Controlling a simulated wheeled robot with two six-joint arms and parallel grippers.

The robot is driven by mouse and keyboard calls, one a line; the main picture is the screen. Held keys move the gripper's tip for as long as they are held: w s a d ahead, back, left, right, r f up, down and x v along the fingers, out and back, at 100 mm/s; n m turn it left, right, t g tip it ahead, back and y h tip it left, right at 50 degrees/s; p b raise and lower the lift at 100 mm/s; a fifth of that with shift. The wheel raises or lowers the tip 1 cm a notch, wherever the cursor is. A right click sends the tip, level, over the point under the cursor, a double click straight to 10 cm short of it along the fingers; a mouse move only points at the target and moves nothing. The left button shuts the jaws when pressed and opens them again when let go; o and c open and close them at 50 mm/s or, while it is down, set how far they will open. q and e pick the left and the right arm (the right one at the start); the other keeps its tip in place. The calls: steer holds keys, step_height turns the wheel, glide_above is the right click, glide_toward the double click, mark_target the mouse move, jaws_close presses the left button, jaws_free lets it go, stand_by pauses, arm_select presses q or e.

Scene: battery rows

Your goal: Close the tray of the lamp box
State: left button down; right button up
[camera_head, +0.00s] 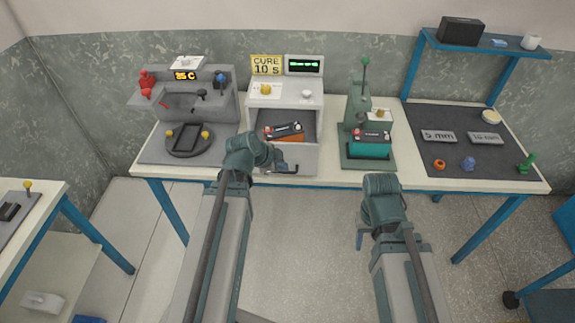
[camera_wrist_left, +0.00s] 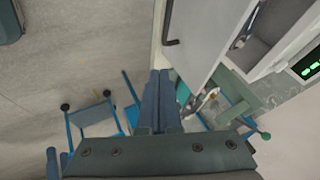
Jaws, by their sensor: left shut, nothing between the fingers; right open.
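The lamp box (camera_head: 312,93) is a pale box on the bench with a "CURE 10 S" sign and a green display on top. Its tray (camera_head: 299,156) is pulled out at the front, with a dark handle (camera_head: 283,171). A battery with a dark top and orange body (camera_head: 284,132) sits in the tray. My left gripper (camera_head: 281,165) is shut and empty at the tray front, by the handle; whether it touches is unclear. In the left wrist view its closed fingers (camera_wrist_left: 158,98) are below the tray's handle (camera_wrist_left: 171,43). My right gripper (camera_head: 362,240) is open and empty before the bench.
A green press (camera_head: 357,103) holding a teal battery (camera_head: 370,144) stands right of the tray. A grey station (camera_head: 195,96) with a round dark fixture (camera_head: 188,140) is to the left. A dark mat (camera_head: 470,158) with small parts lies at the right. Floor before the bench is clear.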

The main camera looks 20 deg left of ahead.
mark_target(296, 124)
arm_select(q)
steer(key=b+x, duration=0.7)
steer(key=x, duration=0.2)
steer(key=shift+f, duration=0.3)
steer(key=w, duration=0.2)
steer(key=w+a, duration=0.1)
steer(key=shift+w+r, duration=0.15)
steer(key=shift+w, duration=0.4)
steer(key=w+a, duration=0.1)
steer(key=w, duration=0.5)
steer(key=w+a, duration=0.2)
steer(key=w, duration=0.4)
steer(key=w+a, duration=0.2)
steer(key=w, duration=0.4)
steer(key=shift+w+a, duration=0.2)
steer(key=shift+w, duration=0.3)
steer(key=shift+a+r, duration=0.1)
